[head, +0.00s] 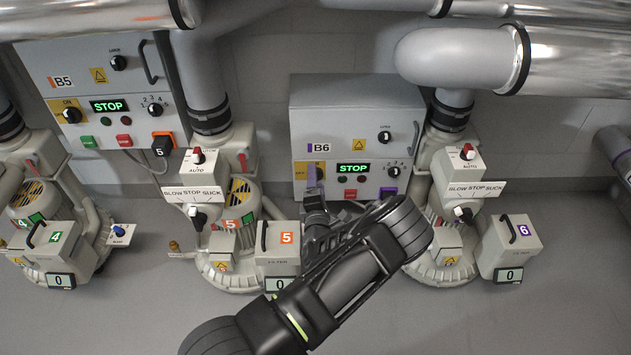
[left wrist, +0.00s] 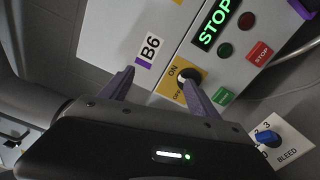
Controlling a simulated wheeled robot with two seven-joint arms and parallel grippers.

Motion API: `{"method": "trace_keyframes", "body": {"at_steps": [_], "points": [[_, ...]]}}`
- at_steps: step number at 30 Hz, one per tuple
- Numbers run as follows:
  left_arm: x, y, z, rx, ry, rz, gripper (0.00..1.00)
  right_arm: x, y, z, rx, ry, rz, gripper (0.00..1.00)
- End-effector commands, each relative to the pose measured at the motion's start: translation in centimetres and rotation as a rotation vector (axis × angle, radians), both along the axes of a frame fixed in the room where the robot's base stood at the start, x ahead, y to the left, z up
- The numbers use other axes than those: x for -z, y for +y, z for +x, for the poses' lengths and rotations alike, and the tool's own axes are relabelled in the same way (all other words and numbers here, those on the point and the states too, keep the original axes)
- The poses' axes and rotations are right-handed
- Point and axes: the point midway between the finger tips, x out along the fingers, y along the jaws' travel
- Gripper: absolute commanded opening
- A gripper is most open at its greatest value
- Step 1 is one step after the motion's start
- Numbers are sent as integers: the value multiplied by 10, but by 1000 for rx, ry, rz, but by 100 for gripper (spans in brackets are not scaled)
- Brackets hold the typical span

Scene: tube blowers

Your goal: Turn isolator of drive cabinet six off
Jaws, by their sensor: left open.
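Drive cabinet B6 (head: 345,125) is a grey box on the back wall with a green STOP display (head: 353,169). Its isolator shows in the left wrist view as a dark rotary knob (left wrist: 191,74) on a yellow plate (left wrist: 174,86) marked ON and OFF. In the head view my gripper mostly hides the knob. My left gripper (left wrist: 157,78) is open, with its purple fingers in front of the cabinet's lower left. One finger overlaps the knob's edge and the other is left of the plate, below the B6 label. I cannot tell whether the finger touches the knob.
Cabinet B5 (head: 80,85) stands left. Blower 5 (head: 235,215) and blower 6 (head: 440,240) flank my arm, with filter box 5 (head: 277,240) close beside it. A blue bleed knob (left wrist: 267,138) is right of the gripper in the left wrist view. The right floor is clear.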

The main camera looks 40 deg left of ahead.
Motion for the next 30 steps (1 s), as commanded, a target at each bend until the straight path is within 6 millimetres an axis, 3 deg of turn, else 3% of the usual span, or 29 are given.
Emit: {"method": "trace_keyframes", "body": {"at_steps": [12, 21, 30], "points": [[82, 1, -1, -1, 2, -1, 71, 40, -3, 7, 14, -15, -8, 0], [75, 37, 47, -3, -4, -1, 71, 61, -2, 11, 19, -26, -9, 0], [73, 46, 60, -1, 0, -1, 71, 65, -2, 12, 20, -30, -10, 0]]}}
